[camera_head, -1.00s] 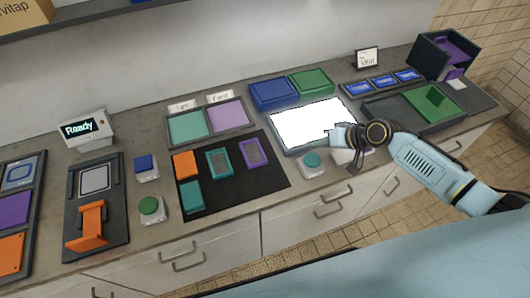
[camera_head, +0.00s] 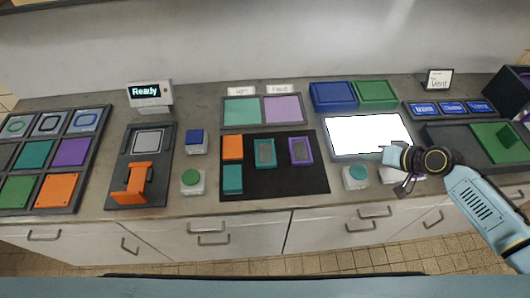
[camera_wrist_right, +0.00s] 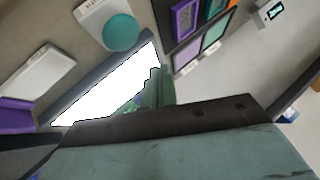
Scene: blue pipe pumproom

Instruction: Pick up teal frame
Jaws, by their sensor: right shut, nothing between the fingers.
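The teal frame (camera_head: 265,153), a small upright rectangle with a grey centre, lies on the black mat (camera_head: 285,183) in the head view. It sits between an orange block (camera_head: 232,147) and a purple frame (camera_head: 301,151). A solid teal block (camera_head: 232,180) lies below the orange one. My right gripper (camera_head: 375,156) is shut and empty over the lower edge of the white lit panel (camera_head: 350,134), well to the right of the teal frame. In the right wrist view the purple frame (camera_wrist_right: 184,18) shows at the top. My left gripper is out of view.
A teal button (camera_head: 356,176) stands between the mat and my right gripper. A tray with teal and purple panels (camera_head: 262,124) lies behind the mat. Blue and green boxes (camera_head: 332,95) stand behind the lit panel. Green (camera_head: 192,181) and blue buttons (camera_head: 196,139) stand left of the mat.

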